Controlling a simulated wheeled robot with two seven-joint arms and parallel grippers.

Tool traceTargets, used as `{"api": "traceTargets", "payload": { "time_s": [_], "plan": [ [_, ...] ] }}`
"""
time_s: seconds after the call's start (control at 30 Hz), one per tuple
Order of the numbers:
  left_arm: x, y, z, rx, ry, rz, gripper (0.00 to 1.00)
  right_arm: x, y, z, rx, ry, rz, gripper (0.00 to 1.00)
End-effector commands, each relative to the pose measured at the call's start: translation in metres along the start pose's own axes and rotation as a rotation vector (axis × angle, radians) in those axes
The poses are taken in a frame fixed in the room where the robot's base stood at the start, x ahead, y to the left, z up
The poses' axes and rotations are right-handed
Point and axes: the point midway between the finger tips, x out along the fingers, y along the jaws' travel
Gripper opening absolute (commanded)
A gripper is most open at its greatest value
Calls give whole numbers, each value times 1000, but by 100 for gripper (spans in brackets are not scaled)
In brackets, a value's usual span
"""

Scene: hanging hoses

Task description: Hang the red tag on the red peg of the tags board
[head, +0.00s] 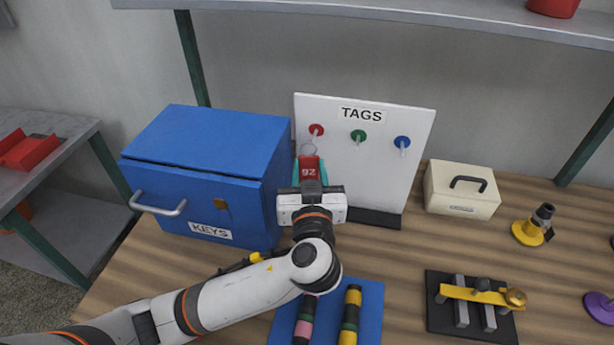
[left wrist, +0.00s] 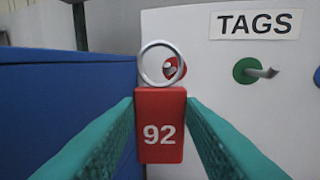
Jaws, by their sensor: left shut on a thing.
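The white tags board (head: 378,185) stands upright on the table with a red peg (head: 316,130), a green peg (head: 358,136) and a blue peg (head: 402,142). My left gripper (head: 310,178) is shut on the red tag (head: 309,167), marked 92, with its ring up. In the left wrist view the red tag (left wrist: 160,145) sits between the teal fingers, and its metal ring (left wrist: 143,64) frames the tip of the red peg (left wrist: 172,69). I cannot tell whether the ring is around the peg or in front of it. The right gripper is not in view.
A blue keys cabinet (head: 205,175) stands close at the left of the board. A cream box (head: 460,190) and a yellow stand (head: 528,232) are at the right. A blue mat (head: 372,312) with striped rods and a black fixture (head: 470,320) lie in front.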

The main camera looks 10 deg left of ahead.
Motion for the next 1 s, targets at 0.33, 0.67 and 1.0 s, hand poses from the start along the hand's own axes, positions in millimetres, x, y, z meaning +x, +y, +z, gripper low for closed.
{"api": "traceTargets", "payload": {
  "time_s": [0.33, 0.67, 1.0],
  "plan": [
    [21, -5, -1, 2, -2, 1, 14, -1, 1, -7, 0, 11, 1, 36],
    [38, -10, -9, -2, 1, 2, 14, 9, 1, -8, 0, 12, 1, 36],
    [45, -12, -12, -1, 0, 1, 14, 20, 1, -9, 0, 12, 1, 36]
  ]
}}
